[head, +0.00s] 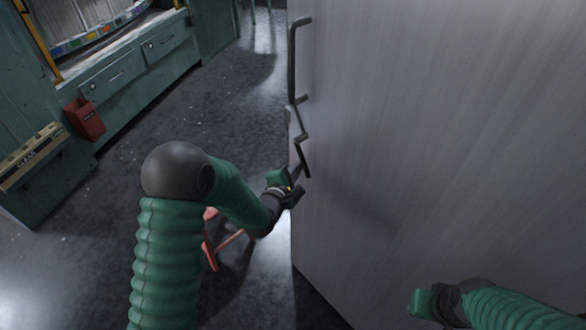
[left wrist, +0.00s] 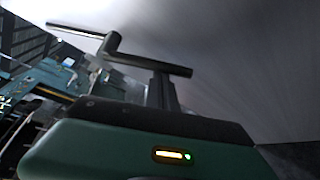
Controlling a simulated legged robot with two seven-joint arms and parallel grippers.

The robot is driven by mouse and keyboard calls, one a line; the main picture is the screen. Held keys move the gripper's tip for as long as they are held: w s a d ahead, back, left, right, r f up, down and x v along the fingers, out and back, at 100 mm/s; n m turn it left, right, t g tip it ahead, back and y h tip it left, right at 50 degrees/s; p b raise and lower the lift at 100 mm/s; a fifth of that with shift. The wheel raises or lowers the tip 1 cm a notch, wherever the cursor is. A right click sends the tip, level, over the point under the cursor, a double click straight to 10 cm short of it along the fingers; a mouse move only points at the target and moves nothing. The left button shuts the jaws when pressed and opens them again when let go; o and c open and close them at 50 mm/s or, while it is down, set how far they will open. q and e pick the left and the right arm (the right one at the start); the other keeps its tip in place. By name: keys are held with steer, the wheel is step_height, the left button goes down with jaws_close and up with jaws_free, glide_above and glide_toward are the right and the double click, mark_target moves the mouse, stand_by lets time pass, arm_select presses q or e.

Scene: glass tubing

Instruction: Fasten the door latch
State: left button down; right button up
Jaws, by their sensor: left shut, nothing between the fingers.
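A grey metal door (head: 420,130) fills the right of the head view. Its dark, crank-shaped latch (head: 301,145) sits near the left edge, below a long vertical handle (head: 293,60). My left gripper (head: 296,186) is shut and empty, right by the lower end of the latch; I cannot tell whether they touch. In the left wrist view the latch (left wrist: 145,65) shows as a bent dark bar just beyond my green gripper body. My right gripper (head: 418,302) is low at the right, in front of the door; its fingers are too unclear to judge.
A green workbench (head: 120,85) with drawers stands at the left. A red box (head: 85,118) hangs on its front. Something red with thin legs (head: 211,255) stands on the floor behind my left arm. The dark floor between bench and door is mostly clear.

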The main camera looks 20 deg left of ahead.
mark_target(305, 165)
arm_select(q)
steer(key=shift+w+a, duration=0.1)
steer(key=shift+s+d+r+p, duration=0.15)
steer(key=shift+s+d+p, duration=0.05)
steer(key=shift+p, duration=0.35)
steer(key=shift+n, duration=0.3)
steer(key=d+r+n+g+h+p, duration=0.1)
steer(key=p, duration=0.2)
steer(key=s+d+r+n+g+h+p, duration=0.1)
steer(key=r+n+p, duration=0.1)
steer(key=p, duration=0.2)
steer(key=s+d+r+n+g+h+p, duration=0.1)
steer(key=p, duration=0.3)
steer(key=shift+r+n+g, duration=0.3)
steer(key=shift+n, duration=0.1)
steer(key=shift+s+d+r+n+g+h+p, duration=0.15)
steer(key=shift+r+n+g+h+p, duration=0.3)
steer(key=shift+p, duration=0.3)
steer(key=shift+w+d+r+n+g+h+p, duration=0.15)
steer(key=shift+r+n+g+h+p, duration=0.1)
steer(key=shift+r+n+h+p, duration=0.35)
steer(key=shift+s+f, duration=0.1)
steer(key=shift+f, duration=0.05)
